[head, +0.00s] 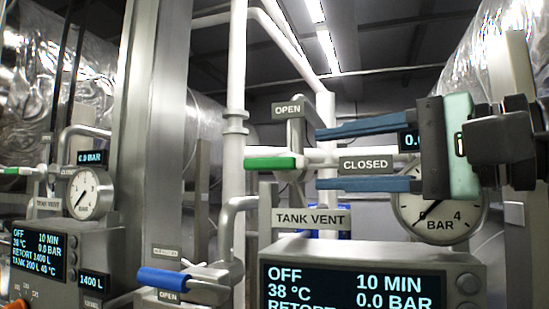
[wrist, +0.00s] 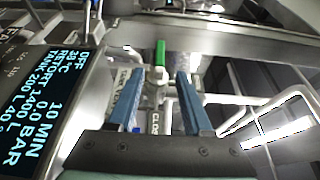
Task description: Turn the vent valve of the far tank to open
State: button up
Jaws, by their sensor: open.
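A vent valve with a green lever (head: 276,163) stands above a TANK VENT plate (head: 311,218). Its lever lies level, pointing left. An OPEN plate (head: 288,109) is above it and a CLOSED plate (head: 366,165) to its right. My gripper (head: 318,158) reaches in from the right, open and empty, with one blue finger above the other. In the wrist view the green lever (wrist: 160,53) shows beyond the fingertips, between their lines; no contact is visible. A smaller, similar station at the left has its own green lever (head: 18,170). I cannot tell which tank is the far one.
A control panel (head: 372,262) stands low in front, with a pressure gauge (head: 437,215) behind my gripper. A blue lever (head: 164,278) marked OPEN is at lower left. White pipes (head: 237,60) and a steel column (head: 150,120) stand close by. Foil-wrapped tanks flank the scene.

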aim_at(257, 165)
jog(key=p+x, duration=0.4)
jog(key=x, duration=0.7)
jog(key=shift+a+r, duration=0.1)
jog(key=shift+w+a+p, duration=0.35)
jog(key=shift+p, duration=0.05)
grip_shut()
